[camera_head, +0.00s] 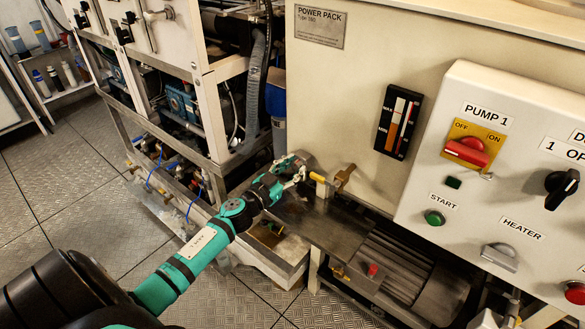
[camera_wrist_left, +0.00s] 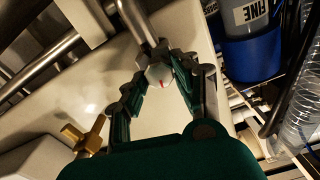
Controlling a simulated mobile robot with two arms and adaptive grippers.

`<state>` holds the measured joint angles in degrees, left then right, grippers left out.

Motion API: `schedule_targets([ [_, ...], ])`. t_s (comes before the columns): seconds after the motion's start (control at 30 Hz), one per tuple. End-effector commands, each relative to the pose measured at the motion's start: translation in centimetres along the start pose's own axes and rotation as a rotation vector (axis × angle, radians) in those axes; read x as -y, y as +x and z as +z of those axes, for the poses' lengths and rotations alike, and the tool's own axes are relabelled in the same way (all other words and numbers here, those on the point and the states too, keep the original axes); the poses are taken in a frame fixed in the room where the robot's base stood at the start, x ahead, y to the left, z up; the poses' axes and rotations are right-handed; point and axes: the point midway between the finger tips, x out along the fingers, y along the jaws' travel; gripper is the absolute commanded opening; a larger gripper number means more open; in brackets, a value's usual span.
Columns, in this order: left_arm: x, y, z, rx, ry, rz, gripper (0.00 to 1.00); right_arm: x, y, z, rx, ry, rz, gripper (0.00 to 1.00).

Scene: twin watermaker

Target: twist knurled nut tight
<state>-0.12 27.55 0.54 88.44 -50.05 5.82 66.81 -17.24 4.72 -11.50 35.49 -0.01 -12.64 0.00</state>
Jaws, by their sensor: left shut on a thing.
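The knurled nut (camera_wrist_left: 158,73) is a small pale grey piece with a red mark, seen in the left wrist view at the end of a bent steel pipe (camera_wrist_left: 138,22). My left gripper (camera_wrist_left: 163,78) is shut on it, with one finger on each side. The fingers hide the sides of the nut. In the head view my left gripper (camera_head: 299,173) reaches in beside the power pack cabinet; the nut is too small and covered to make out there. My right gripper is in neither view.
A brass valve (camera_head: 343,177) stands close to my left gripper; it also shows in the left wrist view (camera_wrist_left: 85,135). The power pack cabinet (camera_head: 335,100) rises behind. A blue filter housing (camera_wrist_left: 250,50) stands at right in the wrist view. Open floor (camera_head: 90,200) lies at left.

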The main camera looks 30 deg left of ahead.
Motion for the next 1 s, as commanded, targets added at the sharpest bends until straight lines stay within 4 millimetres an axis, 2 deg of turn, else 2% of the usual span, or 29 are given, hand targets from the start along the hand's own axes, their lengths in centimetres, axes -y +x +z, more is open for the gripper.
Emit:
schedule_targets([
  [0.37, -0.08, 0.0, -0.02, 0.0, 0.195, 0.0, 0.0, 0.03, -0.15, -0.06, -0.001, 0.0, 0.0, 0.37],
  [1.0, -0.26, -0.01, 0.19, 0.0, 0.8, 0.001, 0.0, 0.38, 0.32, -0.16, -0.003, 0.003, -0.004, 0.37],
])
